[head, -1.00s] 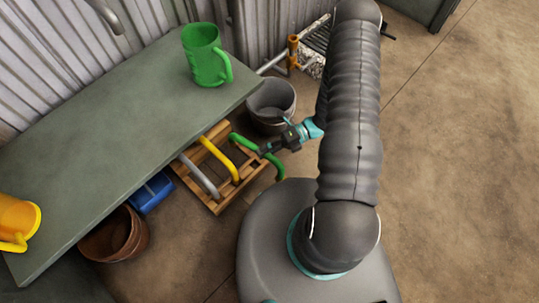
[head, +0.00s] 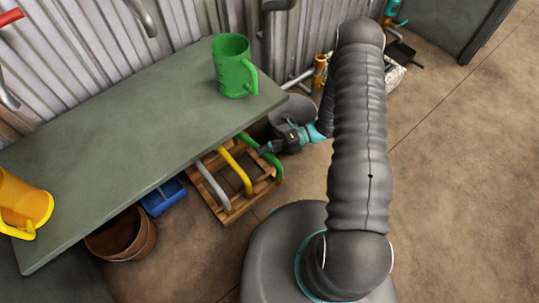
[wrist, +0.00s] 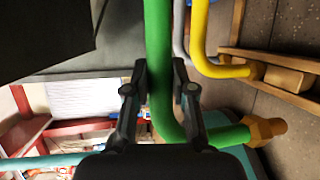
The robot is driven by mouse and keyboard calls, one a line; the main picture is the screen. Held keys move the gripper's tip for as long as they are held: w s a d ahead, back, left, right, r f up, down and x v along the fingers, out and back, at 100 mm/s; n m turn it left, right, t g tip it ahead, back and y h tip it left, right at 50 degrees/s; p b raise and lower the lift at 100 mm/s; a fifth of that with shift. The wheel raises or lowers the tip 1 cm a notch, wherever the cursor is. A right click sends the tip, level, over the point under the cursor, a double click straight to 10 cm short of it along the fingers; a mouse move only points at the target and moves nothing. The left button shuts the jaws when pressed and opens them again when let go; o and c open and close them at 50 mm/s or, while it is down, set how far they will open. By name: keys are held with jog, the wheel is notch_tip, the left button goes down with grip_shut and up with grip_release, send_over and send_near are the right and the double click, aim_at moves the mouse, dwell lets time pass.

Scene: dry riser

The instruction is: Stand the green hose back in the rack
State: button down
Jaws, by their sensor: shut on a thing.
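The green hose (head: 276,168) is at the right side of the wooden rack (head: 234,216) on the floor. In the wrist view the green hose (wrist: 158,45) runs down between the fingers and bends right to a brass end (wrist: 265,130). That end shows apart from the wooden rail (wrist: 285,92). My gripper (head: 266,148) is shut on the hose; its fingers (wrist: 160,88) close on both sides of it. The yellow hose (head: 236,166) and grey hose (head: 212,184) stand in the rack. I cannot tell whether the green hose touches the rack.
The green-grey bench (head: 140,140) overhangs the rack's far side and carries a green jug (head: 232,72) and a yellow jug (head: 24,205). A blue bin (head: 163,197) and brown pot (head: 122,236) stand left of the rack. A grey bucket (head: 294,108) is behind my gripper.

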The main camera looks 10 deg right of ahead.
jog(key=w+a+f+b, duration=0.3)
jog(key=w, duration=0.1)
jog(key=shift+w+f, duration=0.15)
jog(key=shift+w, duration=0.05)
dwell(0.6)
jog(key=shift+f+b, duration=1.7)
jog(key=shift+f, duration=0.55)
dwell(1.8)
jog(key=c, duration=0.9)
grip_release()
jog(key=shift+d, duration=0.1)
jog(key=v, duration=0.7)
jog(key=shift+w+d, duration=0.1)
jog(key=shift+d, duration=0.25)
